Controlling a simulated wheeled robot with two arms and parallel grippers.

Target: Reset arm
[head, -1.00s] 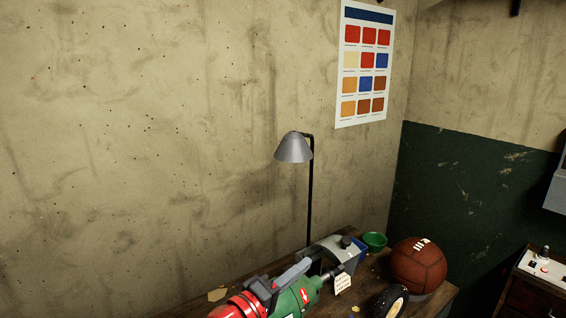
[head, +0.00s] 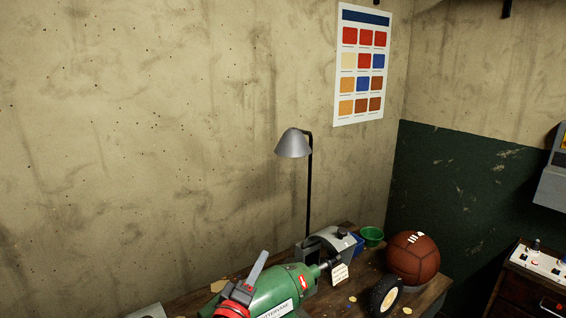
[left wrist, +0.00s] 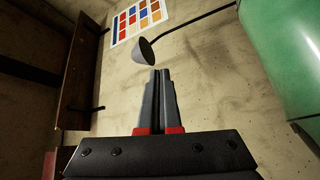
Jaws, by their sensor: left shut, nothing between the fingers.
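My left gripper (head: 261,257) shows at the bottom of the head view. Its grey fingers are shut with nothing between them and point upward, in front of a green machine (head: 283,290). In the left wrist view the fingers (left wrist: 160,72) lie together, with red parts at their bases. The green machine (left wrist: 285,55) stands to their right there. My right gripper is in neither view.
A workbench (head: 340,300) carries a brown laced ball (head: 413,258), a small wheel (head: 386,296), a green bowl (head: 371,236) and a lamp (head: 293,143). A control box (head: 541,262) stands at the right. The air above the bench is open.

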